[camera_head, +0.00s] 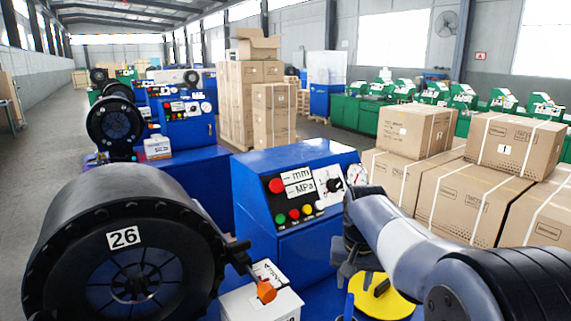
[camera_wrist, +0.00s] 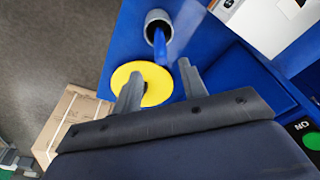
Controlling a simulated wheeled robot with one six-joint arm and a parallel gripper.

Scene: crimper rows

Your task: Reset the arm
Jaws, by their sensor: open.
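My gripper (camera_wrist: 160,88) is open and empty in the wrist view, its two grey fingers apart over a blue surface. A yellow disc (camera_wrist: 150,72) lies under and beyond the left finger. A grey cup (camera_wrist: 157,20) with a blue handle-like piece (camera_wrist: 160,44) in it is just beyond the disc. In the head view my arm reaches in from the lower right, and my gripper (camera_head: 348,272) is beside the yellow disc (camera_head: 385,297), in front of the blue control box (camera_head: 290,183). My arm hides part of the disc.
The black crimper head (camera_head: 122,250) marked 26 fills the lower left. A white box (camera_head: 262,300) with an orange-tipped lever (camera_head: 266,291) stands beside it. Strapped cartons (camera_head: 470,203) are stacked at the right.

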